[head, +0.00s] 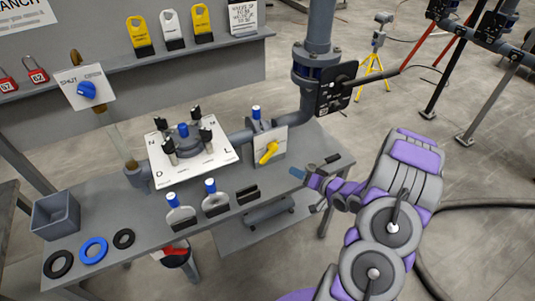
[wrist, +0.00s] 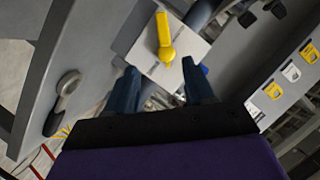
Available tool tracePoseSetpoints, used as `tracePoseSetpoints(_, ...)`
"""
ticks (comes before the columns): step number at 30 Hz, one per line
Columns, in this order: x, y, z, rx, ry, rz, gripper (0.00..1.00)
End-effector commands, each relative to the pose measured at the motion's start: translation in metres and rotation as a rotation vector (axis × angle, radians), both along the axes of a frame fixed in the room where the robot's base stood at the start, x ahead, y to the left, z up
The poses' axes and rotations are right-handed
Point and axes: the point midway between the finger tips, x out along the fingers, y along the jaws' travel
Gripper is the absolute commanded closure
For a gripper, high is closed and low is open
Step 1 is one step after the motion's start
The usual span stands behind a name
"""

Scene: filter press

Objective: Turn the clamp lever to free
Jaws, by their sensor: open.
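A yellow lever (head: 268,152) sits on a pale plate (head: 277,136) at the pipe on the right of the bench; I take it for the clamp lever, as no marking on it is readable. In the wrist view the yellow lever (wrist: 164,36) stands on its plate (wrist: 190,52), ahead of my fingers. My gripper (head: 308,169) is right of the lever in the head view, apart from it. In the wrist view my gripper (wrist: 162,84) has two dark blue fingers spread wide, with nothing held between them.
A lettered plate (head: 219,161) with black knobs stands left of the lever. A blue knob (head: 86,90) marked SHUT is farther left. A vertical pipe (head: 318,35) rises behind the lever. Blue-topped fittings (head: 211,187), rings (head: 94,250) and a grey bin (head: 38,214) are on the bench.

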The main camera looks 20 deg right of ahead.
Motion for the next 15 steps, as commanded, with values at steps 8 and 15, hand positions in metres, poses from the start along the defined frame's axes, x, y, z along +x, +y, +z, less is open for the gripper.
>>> tracePoseSetpoints(8,0.013,0.007,-0.006,0.027,-0.015,0.005,0.47)
tracePoseSetpoints(15,0.051,0.019,-0.017,0.023,-0.016,0.005,0.47)
